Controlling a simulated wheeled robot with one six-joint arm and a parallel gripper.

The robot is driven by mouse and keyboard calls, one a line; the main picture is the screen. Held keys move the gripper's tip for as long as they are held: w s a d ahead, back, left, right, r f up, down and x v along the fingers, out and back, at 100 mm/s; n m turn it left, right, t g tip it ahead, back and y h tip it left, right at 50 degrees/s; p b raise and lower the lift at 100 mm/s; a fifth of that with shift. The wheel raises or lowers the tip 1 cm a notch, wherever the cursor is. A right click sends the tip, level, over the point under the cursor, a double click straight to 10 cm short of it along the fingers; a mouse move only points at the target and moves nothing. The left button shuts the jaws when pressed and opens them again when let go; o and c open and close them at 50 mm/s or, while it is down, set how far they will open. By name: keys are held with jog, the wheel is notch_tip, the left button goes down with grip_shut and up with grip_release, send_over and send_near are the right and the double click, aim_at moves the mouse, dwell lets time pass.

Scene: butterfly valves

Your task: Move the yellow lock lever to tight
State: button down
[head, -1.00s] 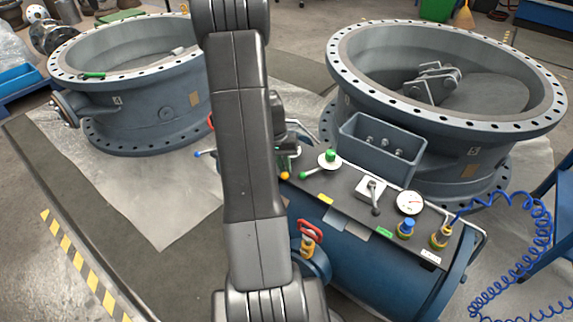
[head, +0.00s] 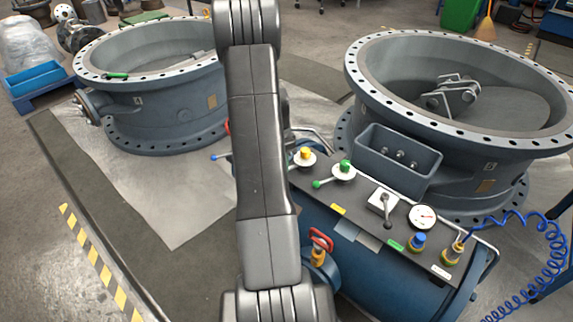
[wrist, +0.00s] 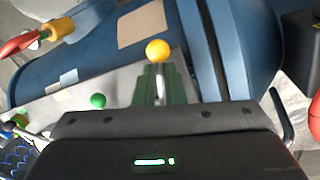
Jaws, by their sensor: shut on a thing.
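The yellow lock lever has a yellow hub (head: 304,154) on a white round base at the far left end of the dark control panel. In the wrist view its yellow ball (wrist: 158,50) shows just beyond the tips of my gripper (wrist: 160,84). The green fingers are shut around the lever's thin rod, below the ball. In the head view my arm hides the gripper and the lever's ball. I cannot read any mark for tight.
A green-hubbed lever (head: 344,167) stands close to the right of the yellow hub. A grey-handled lever (head: 387,207), a gauge (head: 422,217) and a red handle (head: 321,241) are nearby. An open grey bin (head: 398,163) stands behind the panel.

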jog(key=shift+w+a+m, duration=0.2)
jog(key=shift+w+m, duration=0.05)
jog(key=shift+m, duration=0.35)
jog(key=c, duration=1.5)
grip_release()
jog(key=shift+w+a, duration=0.1)
notch_tip(320, 180, up, 14)
jog(key=w+p, duration=0.2)
jog(key=p, duration=0.1)
jog(key=shift+w+a+f, duration=0.25)
jog(key=shift+w+a, duration=0.05)
jog(key=shift+a, duration=0.1)
